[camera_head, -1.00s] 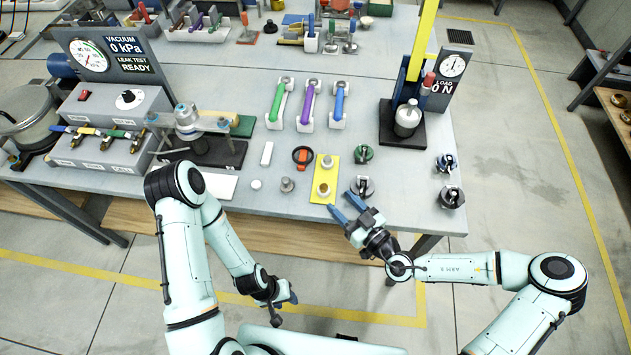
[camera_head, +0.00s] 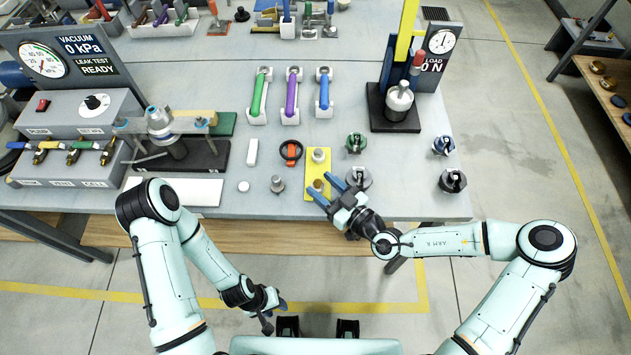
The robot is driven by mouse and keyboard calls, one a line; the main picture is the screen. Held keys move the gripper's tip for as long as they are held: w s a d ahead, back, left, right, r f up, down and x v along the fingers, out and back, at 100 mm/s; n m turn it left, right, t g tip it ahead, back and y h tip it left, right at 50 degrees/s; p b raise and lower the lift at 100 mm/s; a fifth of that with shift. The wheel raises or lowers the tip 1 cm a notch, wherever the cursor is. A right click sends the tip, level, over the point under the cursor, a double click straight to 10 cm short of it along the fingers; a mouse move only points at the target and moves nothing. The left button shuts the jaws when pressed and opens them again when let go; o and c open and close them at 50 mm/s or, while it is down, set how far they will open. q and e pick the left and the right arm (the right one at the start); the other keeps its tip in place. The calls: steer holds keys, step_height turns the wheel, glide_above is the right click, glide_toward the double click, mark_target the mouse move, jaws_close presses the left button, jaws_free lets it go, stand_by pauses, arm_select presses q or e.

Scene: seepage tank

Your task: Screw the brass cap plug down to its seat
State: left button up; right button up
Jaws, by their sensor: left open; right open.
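A yellow mat (camera_head: 326,167) lies near the table's front edge. A small brass-coloured round piece (camera_head: 318,186), which may be the brass cap plug, stands on its front part. A paler, silvery round piece (camera_head: 318,155) stands behind it. My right gripper (camera_head: 328,189) is open, its blue fingers pointing at the mat. One fingertip appears just in front of the brass piece and the other to its right; I cannot tell whether they touch it. My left gripper (camera_head: 277,314) is open and empty, low in front of the table, away from these pieces.
A grey round fitting (camera_head: 359,179) is close by my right gripper. A green-topped fitting (camera_head: 356,143), an orange-and-black ring tool (camera_head: 291,151) and a grey knobbed piece (camera_head: 277,184) stand around the mat. The load stand (camera_head: 395,110) is at the back right.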

jaws_close()
